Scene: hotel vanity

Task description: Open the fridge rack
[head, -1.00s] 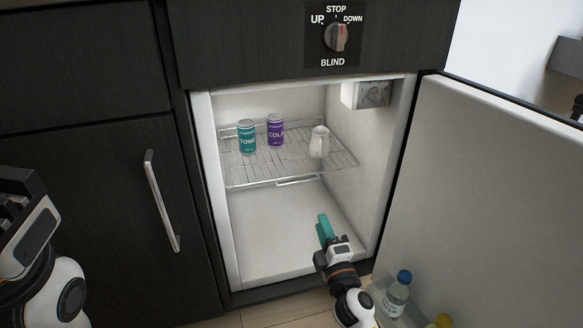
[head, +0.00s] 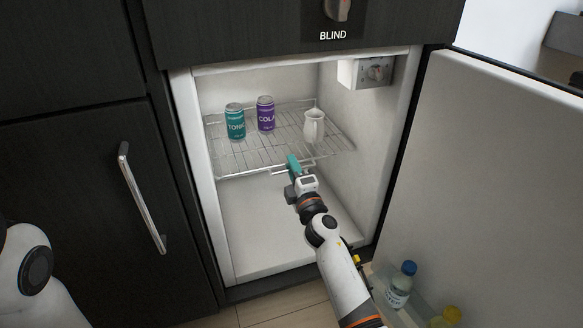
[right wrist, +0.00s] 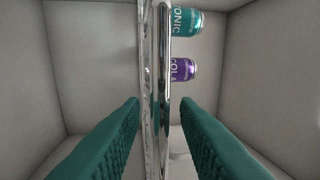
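The wire fridge rack (head: 255,156) sits level inside the open fridge, with a thin handle bar (head: 311,163) along its front edge. My right gripper (head: 292,164) is at that front edge, its teal fingers partly covering the handle. In the right wrist view, the shiny bar (right wrist: 163,60) runs lengthwise between the two fingers of the right gripper (right wrist: 160,103). The fingers are open, with a gap visible on each side of the bar. My left gripper is out of view; only part of the left arm shows at the left edge.
A teal tonic can (head: 235,121), a purple cola can (head: 265,114) and a white jug (head: 313,126) stand on the rack. The fridge door (head: 490,170) is swung open at right, with bottles (head: 401,285) low on it. The space below the rack is empty.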

